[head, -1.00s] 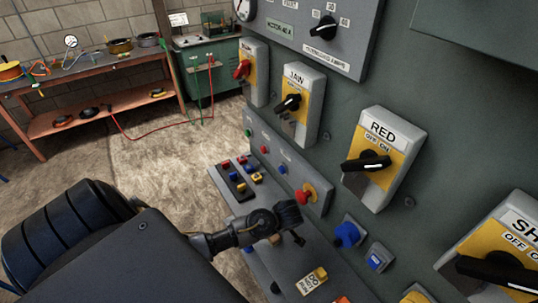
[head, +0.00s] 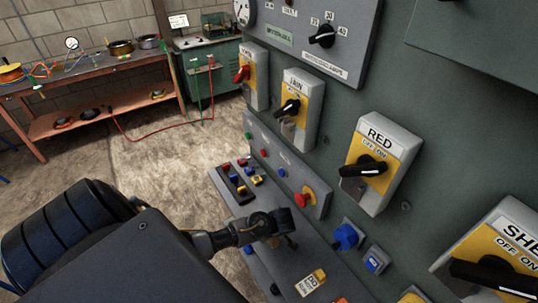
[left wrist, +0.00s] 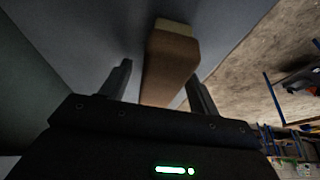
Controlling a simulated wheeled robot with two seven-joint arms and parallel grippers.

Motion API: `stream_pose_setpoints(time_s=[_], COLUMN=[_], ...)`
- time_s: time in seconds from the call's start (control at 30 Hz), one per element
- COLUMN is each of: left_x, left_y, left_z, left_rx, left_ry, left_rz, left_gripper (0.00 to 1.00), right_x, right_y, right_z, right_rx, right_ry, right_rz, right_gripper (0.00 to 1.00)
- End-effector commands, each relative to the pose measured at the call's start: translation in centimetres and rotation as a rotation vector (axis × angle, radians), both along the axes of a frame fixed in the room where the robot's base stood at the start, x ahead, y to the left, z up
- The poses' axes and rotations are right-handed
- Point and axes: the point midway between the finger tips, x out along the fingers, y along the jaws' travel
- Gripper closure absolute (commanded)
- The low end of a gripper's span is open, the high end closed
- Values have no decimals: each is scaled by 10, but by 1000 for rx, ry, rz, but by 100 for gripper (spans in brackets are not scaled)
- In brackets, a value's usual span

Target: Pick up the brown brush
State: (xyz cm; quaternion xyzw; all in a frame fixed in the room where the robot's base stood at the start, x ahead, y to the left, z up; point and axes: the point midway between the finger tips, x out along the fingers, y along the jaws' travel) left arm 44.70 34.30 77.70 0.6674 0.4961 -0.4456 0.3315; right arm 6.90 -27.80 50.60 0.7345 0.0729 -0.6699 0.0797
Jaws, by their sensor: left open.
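The brown brush (left wrist: 171,65) shows in the left wrist view as a brown block with a paler tan far end. It lies on or just above a grey surface, and its near end is hidden behind my gripper body. My left gripper (left wrist: 158,86) is open, with one finger on each side of the brush and a visible gap at the left finger. In the head view my left gripper (head: 284,231) is low over the sloping grey control desk (head: 318,262). The brush is mostly hidden there by my gripper. My right gripper is not in view.
The upright panel with its yellow switch boxes (head: 381,160) stands close on the right. A red mushroom button (head: 307,199) and a blue knob (head: 347,237) stick out near my gripper. Small coloured buttons (head: 238,179) are farther up the desk. A workbench (head: 85,88) stands far back left.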

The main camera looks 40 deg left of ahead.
Motion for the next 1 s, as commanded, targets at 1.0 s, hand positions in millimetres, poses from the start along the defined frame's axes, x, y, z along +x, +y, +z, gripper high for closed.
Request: stream_pose_setpoints(time_s=[1.0], left_x=[0], left_y=[0], left_z=[-5], left_rx=[0], left_ry=[0], left_rz=[0], left_gripper=[77], right_x=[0], right_y=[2], right_z=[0], right_rx=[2], right_ry=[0], right_rz=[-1], right_gripper=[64])
